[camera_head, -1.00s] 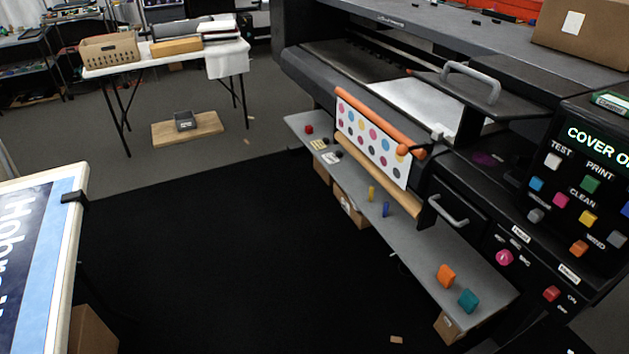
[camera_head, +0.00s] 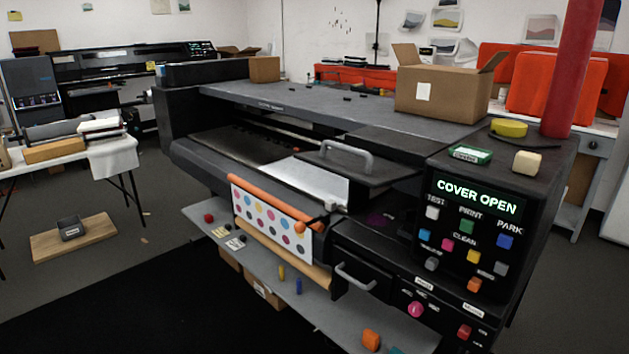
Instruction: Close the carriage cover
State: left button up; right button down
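The carriage cover (camera_head: 376,167) is a dark flat panel with a grey bar handle (camera_head: 347,155) on the front of the large black printer (camera_head: 300,110). It is raised, and a light grey bed (camera_head: 308,180) and a dark opening show beside and under it. The printer's control panel (camera_head: 470,235) on the right has a screen (camera_head: 478,197) that reads "COVER OPEN". Neither of my grippers shows in the head view.
A shelf (camera_head: 230,240) with small coloured items runs along the printer's front. An open cardboard box (camera_head: 442,88) stands on top. A red post (camera_head: 570,65) rises at the right. A white table (camera_head: 110,155) is at left. Dark floor in front is clear.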

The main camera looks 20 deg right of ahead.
aim_at(356, 164)
jog(key=z, duration=1.25)
